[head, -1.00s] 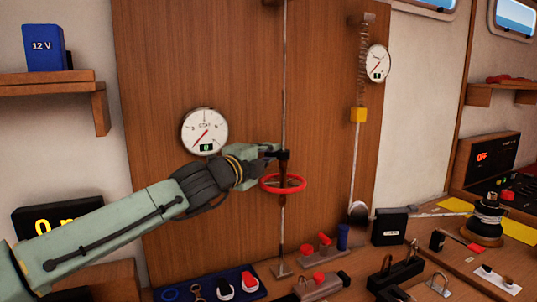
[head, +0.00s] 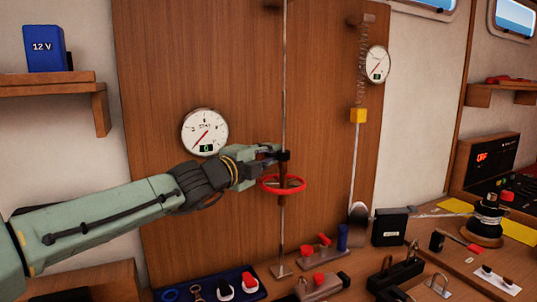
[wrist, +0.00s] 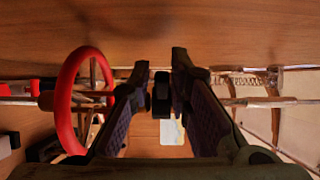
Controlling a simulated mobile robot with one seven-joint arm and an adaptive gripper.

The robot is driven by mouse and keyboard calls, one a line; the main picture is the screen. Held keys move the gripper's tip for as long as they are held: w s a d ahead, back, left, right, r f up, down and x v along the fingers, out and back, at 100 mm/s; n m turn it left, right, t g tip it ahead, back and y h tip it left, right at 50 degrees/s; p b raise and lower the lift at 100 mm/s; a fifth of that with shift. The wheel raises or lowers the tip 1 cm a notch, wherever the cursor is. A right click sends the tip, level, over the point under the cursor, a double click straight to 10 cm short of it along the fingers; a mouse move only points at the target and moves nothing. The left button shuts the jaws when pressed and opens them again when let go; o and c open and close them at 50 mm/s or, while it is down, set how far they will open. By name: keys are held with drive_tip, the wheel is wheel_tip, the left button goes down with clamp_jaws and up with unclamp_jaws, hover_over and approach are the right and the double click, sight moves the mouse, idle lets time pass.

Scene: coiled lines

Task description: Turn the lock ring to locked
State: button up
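A thin upright metal rod (head: 284,100) runs in front of the wooden panel. A red handwheel (head: 284,184) sits around it, and a small black piece (head: 285,155) sits just above the wheel. I cannot tell for sure which of these is the lock ring, and no locked mark is readable. My gripper (head: 272,152) is at the black piece, above the wheel. In the wrist view the fingers (wrist: 160,100) stand apart, with the black piece (wrist: 161,92) showing in the gap between them. Contact is not clear. The red wheel (wrist: 72,100) is beside the left finger.
A round gauge (head: 205,131) is on the panel behind my arm. A spring line with a yellow block (head: 358,115) hangs to the right. Below, the bench holds a blue tray (head: 190,295), red-handled cleats (head: 320,250) and a black box (head: 389,227).

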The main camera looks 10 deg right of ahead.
drive_tip(key=o, duration=0.3)
drive_tip(key=shift+d, duration=0.15)
drive_tip(key=shift+r, duration=0.1)
drive_tip(key=shift+s+n+t+y, duration=0.1)
drive_tip(key=shift+n+t+y, duration=0.3)
drive_tip(key=shift+n+t, duration=0.1)
